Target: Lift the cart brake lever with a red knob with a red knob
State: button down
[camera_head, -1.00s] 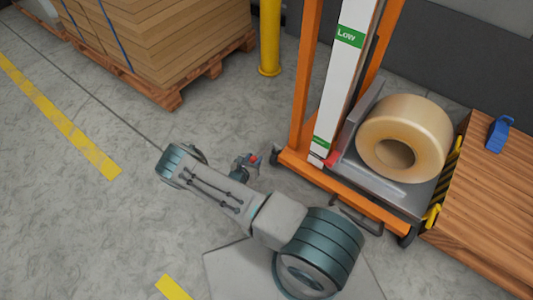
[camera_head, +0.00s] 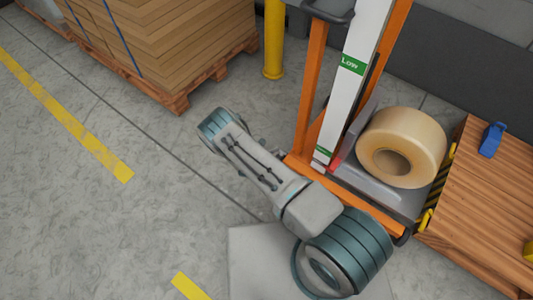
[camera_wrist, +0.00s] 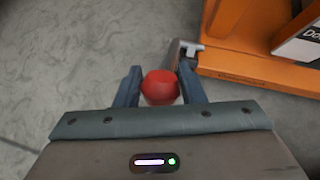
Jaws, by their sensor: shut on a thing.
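The brake lever's red knob (camera_wrist: 160,87) sits between the two fingers of my gripper (camera_wrist: 160,88) in the wrist view. The fingers are shut on it, one on each side. The metal lever arm (camera_wrist: 184,52) shows behind the knob, near the orange cart base (camera_wrist: 235,60). In the head view my arm covers the knob and the gripper. The orange cart (camera_head: 308,95) stands just right of my arm there.
The cart carries a large tape roll (camera_head: 424,135). A wooden table (camera_head: 495,205) with a blue object (camera_head: 491,140) stands at the right. A yellow post (camera_head: 274,40) and a pallet of cardboard (camera_head: 175,45) are at the back. The floor at left is clear.

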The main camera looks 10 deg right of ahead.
jog(key=shift+w+d+r, duration=0.2)
jog(key=shift+w+d, duration=0.05)
jog(key=shift+d, duration=0.05)
jog(key=c, duration=0.9)
grip_release()
jog(key=shift+c, duration=0.2)
jog(key=shift+s+a, duration=0.1)
jog(key=p+v, duration=0.3)
jog(key=v, duration=1)
jog(key=shift+s+r, duration=0.15)
jog(key=shift+s, duration=0.15)
jog(key=shift+a, duration=0.1)
